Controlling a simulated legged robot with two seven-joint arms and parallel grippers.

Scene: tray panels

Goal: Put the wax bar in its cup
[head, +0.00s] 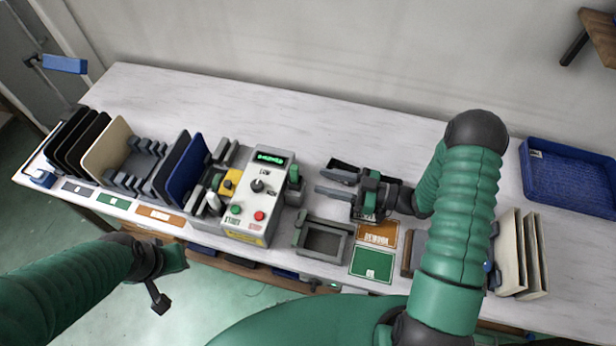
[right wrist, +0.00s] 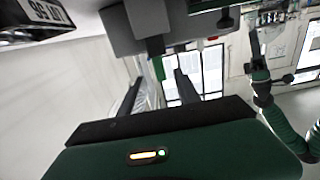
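I cannot pick out the wax bar or its cup with certainty. A small pale piece (head: 211,204) lies among grey parts left of the control box. A square grey open holder (head: 323,240) stands right of that box and looks empty. My right gripper (head: 326,182) is above a black labelled box at the table's middle; its two fingers are apart with nothing seen between them. The fingers also show apart in the right wrist view (right wrist: 158,90). My left gripper (head: 168,280) hangs off the table's front edge at lower left; its finger gap is unclear.
The control box (head: 262,190) has a lit green display. Upright panels (head: 107,145) stand in a rack at left. Orange (head: 378,234) and green (head: 371,264) cards lie right of the holder. A blue basket (head: 570,180) is at right. The table's back strip is clear.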

